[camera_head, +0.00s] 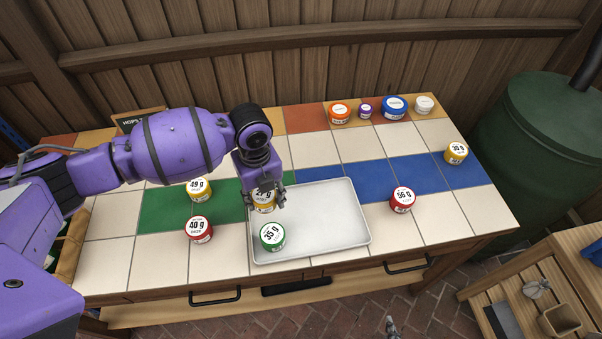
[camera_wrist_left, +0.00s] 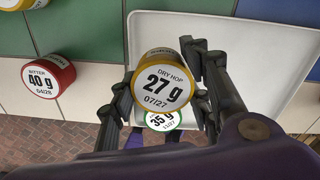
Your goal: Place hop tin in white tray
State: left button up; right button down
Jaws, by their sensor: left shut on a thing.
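The white tray (camera_head: 335,225) lies on the tiled table, right of the middle, and fills much of the left wrist view (camera_wrist_left: 190,20). My left gripper (camera_head: 263,203) is over the tray's left part. It is shut on a yellow hop tin marked 27 g (camera_wrist_left: 163,86), labelled "DRY HOP" in the left wrist view; the tin is partly hidden by the fingers in the head view (camera_head: 264,207). A green tin marked 35 g (camera_head: 272,237) sits in the tray's front left corner. I cannot tell whether the held tin touches the tray floor. My right gripper is not in view.
A yellow 49 g tin (camera_head: 200,189) and a red 40 g tin (camera_head: 199,230) stand left of the tray. A red 56 g tin (camera_head: 402,200) stands to its right, a yellow tin (camera_head: 456,153) farther right. Several tins, including a blue one (camera_head: 394,108), line the back. The tray's right half is clear.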

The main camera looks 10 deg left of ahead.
aim_at(266, 202)
pick_arm(q)
jog(key=shift+w+d+f, duration=0.1)
jog(key=shift+w+f, duration=0.3)
jog(key=shift+f, duration=0.05)
jog(key=shift+w+f, duration=0.15)
jog(key=shift+f, duration=1.55)
jog(key=shift+f, duration=0.1)
jog(key=shift+f, duration=0.15)
jog(key=o, duration=0.9)
jog(key=shift+c, duration=0.2)
jog(key=shift+r, duration=0.2)
notch_tip(266, 202, up, 12)
jog(key=shift+d+r, duration=0.1)
